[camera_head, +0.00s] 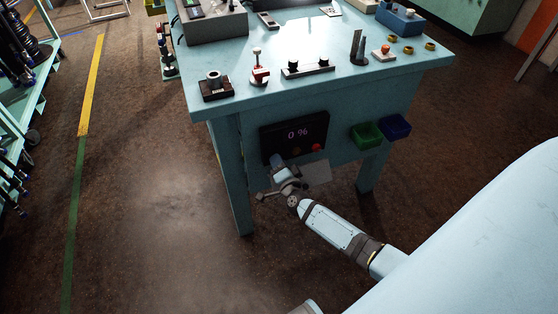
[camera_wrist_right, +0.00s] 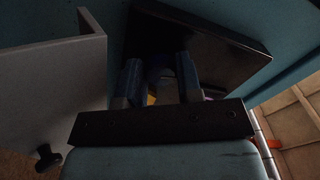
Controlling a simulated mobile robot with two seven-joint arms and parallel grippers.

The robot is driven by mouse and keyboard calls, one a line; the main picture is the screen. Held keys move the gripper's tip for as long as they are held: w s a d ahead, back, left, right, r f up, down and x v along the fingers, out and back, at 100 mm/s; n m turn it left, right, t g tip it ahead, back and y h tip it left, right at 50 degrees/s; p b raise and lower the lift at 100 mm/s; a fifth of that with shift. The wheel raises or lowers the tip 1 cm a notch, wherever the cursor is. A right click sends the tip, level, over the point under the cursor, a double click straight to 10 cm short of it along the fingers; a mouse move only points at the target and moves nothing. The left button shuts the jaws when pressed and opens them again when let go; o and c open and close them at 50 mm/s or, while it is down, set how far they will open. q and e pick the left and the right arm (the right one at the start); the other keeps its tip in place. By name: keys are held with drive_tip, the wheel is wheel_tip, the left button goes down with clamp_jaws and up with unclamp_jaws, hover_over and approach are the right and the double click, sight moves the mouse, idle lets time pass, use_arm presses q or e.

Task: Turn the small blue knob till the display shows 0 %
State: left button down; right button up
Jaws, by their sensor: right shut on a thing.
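The display (camera_head: 298,132) on the dark panel (camera_head: 267,142) at the front of the bench reads "0 %" in the head view. My right gripper (camera_head: 275,160) is at the panel's lower left part. In the right wrist view its two fingers are closed around the small blue knob (camera_wrist_right: 161,74), which shows dimly between them. The knob is hidden behind the gripper in the head view. My left gripper is not in view.
A red button (camera_head: 316,147) is right of my gripper on the panel. A green bin (camera_head: 367,134) and a blue bin (camera_head: 396,127) hang further right. Several fittings stand on the bench top (camera_head: 340,83).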

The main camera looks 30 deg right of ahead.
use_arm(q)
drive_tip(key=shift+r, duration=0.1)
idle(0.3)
use_arm(e)
drive_tip(key=o, duration=0.7)
drive_tip(key=shift+c, duration=0.2)
drive_tip(key=shift+s, duration=0.1)
use_arm(q)
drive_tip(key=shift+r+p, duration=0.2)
drive_tip(key=shift+p, duration=0.55)
use_arm(e)
drive_tip(key=v, duration=1.3)
drive_tip(key=shift+s+a, duration=0.2)
drive_tip(key=shift+s, duration=0.1)
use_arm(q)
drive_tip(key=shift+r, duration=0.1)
